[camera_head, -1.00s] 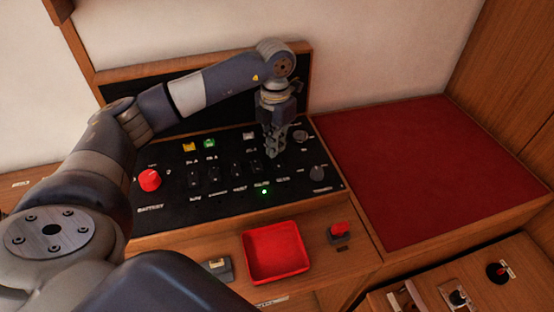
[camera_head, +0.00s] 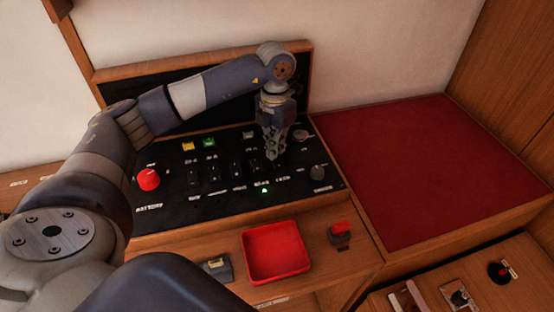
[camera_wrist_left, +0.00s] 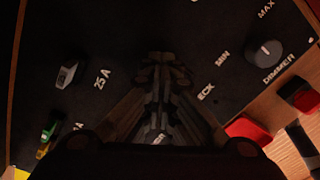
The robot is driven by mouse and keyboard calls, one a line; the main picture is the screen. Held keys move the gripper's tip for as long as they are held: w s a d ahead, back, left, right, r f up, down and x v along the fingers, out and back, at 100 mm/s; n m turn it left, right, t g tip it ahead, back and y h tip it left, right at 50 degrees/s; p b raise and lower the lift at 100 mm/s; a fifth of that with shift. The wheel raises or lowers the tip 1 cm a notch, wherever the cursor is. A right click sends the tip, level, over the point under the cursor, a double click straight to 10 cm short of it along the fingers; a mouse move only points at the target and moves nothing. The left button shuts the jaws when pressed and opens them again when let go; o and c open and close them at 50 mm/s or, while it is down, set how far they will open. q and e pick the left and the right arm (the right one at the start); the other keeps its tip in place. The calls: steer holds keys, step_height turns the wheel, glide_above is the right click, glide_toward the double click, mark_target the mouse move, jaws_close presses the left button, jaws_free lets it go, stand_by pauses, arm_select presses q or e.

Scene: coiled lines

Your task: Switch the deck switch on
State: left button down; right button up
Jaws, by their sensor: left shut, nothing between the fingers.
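The black switch panel (camera_head: 215,202) lies on the wooden desk, with a row of dark rocker switches (camera_head: 236,169). My left gripper (camera_head: 272,156) is shut and empty, pointing down at the right end of this row. In the left wrist view its fingers (camera_wrist_left: 160,128) cover the panel beside a partly hidden label ending in "ECK" (camera_wrist_left: 206,93). The deck switch itself is hidden behind the fingers, so its position and any contact cannot be told. A small green light (camera_head: 264,190) glows at the panel's front edge. My right gripper is not in view.
A red battery knob (camera_head: 148,179) is at the panel's left and a grey dimmer knob (camera_head: 317,172) at its right. A red tray (camera_head: 247,259) and a red-topped control (camera_head: 339,230) sit in front. A red mat (camera_head: 425,170) lies clear to the right.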

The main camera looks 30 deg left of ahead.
arm_select(q)
steer(key=shift+f+b, duration=0.4)
steer(key=shift+f, duration=0.15)
steer(key=shift+r, duration=0.15)
steer(key=shift+r+p, duration=0.8)
steer(key=shift+r, duration=0.1)
steer(key=shift+r+p, duration=1.55)
steer(key=shift+r, duration=1)
